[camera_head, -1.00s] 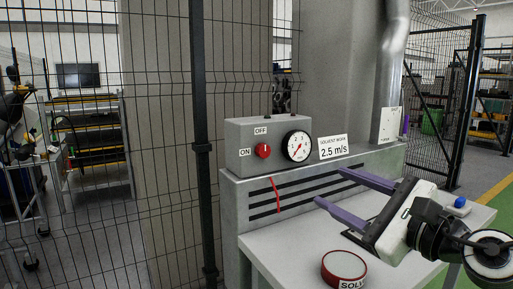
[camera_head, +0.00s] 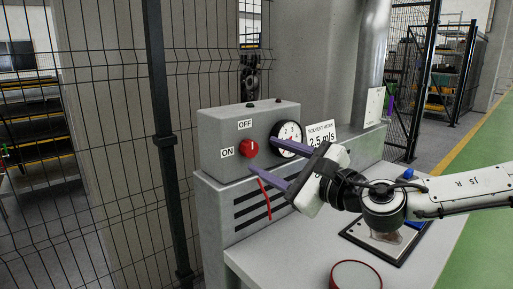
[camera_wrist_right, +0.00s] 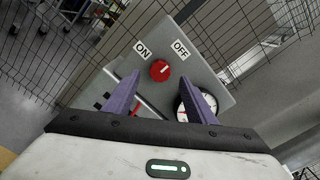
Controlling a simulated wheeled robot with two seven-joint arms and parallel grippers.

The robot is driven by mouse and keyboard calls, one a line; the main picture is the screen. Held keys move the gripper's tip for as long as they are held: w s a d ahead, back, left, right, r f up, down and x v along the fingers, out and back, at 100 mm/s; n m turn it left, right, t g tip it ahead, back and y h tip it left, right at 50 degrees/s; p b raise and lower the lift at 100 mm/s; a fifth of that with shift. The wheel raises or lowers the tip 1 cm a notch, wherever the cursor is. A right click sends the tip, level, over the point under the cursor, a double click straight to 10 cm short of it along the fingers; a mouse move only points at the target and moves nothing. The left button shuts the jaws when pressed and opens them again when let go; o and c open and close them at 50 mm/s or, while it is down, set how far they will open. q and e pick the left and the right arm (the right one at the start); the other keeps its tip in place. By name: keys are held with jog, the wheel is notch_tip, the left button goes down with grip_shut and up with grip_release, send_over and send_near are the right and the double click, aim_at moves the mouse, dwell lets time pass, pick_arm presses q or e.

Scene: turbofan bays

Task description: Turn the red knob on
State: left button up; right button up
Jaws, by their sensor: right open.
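The red knob (camera_head: 249,148) is on the front of a grey control box (camera_head: 218,130). An ON label (camera_head: 227,153) is to its left and an OFF label (camera_head: 245,124) is above it. In the right wrist view the knob (camera_wrist_right: 160,70) lies ahead, between the lines of the two fingers, and its white mark points toward the OFF side. My right gripper (camera_head: 262,154) is open and empty, with its purple fingers reaching toward the box; it also shows in the wrist view (camera_wrist_right: 158,98). The fingers appear apart from the knob. My left gripper is not in view.
A round dial gauge (camera_head: 290,132) beside the knob is partly hidden by my upper finger. A red strip (camera_head: 265,198) hangs over the slotted panel. A red-rimmed tin (camera_head: 356,276) and a dark tray (camera_head: 358,240) are on the bench. A wire fence post (camera_head: 160,140) stands left.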

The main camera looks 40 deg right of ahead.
aim_at(252, 150)
jog(key=shift+w+a, duration=0.1)
jog(key=shift+w, duration=0.7)
jog(key=shift+w+d+f, duration=0.25)
jog(key=shift+w, duration=0.3)
jog(key=shift+w+r+b, duration=0.1)
jog(key=shift+w+b, duration=0.35)
jog(key=shift+b, duration=0.1)
jog(key=shift+w+a, duration=0.15)
jog(key=shift+w, duration=0.2)
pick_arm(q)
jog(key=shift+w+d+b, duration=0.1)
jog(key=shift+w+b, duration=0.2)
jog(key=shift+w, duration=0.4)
pick_arm(e)
jog(key=shift+w+a+r, duration=0.15)
jog(key=shift+w, duration=0.05)
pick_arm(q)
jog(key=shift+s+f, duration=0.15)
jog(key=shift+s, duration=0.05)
pick_arm(e)
jog(key=shift+c, duration=0.5)
jog(key=c, duration=1)
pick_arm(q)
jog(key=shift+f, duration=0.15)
pick_arm(e)
jog(key=shift+o, duration=0.3)
